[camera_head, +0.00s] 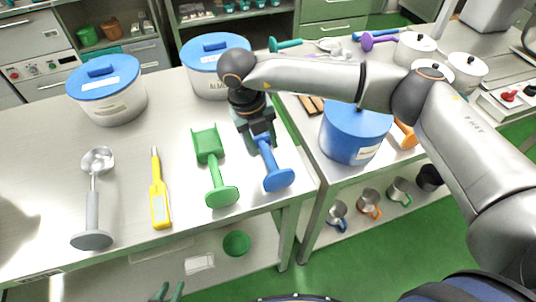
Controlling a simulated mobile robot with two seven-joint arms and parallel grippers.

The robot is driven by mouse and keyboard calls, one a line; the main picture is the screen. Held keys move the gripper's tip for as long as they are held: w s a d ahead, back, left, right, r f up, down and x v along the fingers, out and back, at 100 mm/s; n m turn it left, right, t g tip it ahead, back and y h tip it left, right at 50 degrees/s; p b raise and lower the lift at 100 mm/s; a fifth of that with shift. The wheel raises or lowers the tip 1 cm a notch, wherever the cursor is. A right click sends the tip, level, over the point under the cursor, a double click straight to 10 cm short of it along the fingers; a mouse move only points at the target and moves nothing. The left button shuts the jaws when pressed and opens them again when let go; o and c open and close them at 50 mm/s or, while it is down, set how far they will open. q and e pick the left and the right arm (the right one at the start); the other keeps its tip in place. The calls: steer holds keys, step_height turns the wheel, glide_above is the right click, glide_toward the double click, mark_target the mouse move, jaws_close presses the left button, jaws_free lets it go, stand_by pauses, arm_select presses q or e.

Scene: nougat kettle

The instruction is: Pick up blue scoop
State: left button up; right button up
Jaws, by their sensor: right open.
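The blue scoop (270,162) lies on the metal table near its right edge, its round handle end toward me. My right gripper (260,136) is open and points down over the scoop's far end. It hides that end, and I cannot tell whether the fingers touch it. My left gripper (168,292) shows only as two teal fingertips at the bottom edge of the view. They are apart with nothing visible between them, well away from the scoop.
A green scoop (215,170) lies close left of the blue one. A yellow tool (159,195) and a metal ladle (93,200) lie further left. Blue-lidded tubs (110,101) stand behind. A blue pot (352,136) stands on the right-hand table, across a gap.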

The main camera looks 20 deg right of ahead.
mark_target(267, 153)
steer(key=f, duration=0.2)
steer(key=d+f+p, duration=0.1)
steer(key=f, duration=0.2)
steer(key=shift+s+d, duration=0.1)
steer(key=shift+s, duration=0.05)
jaws_close()
stand_by(0.4)
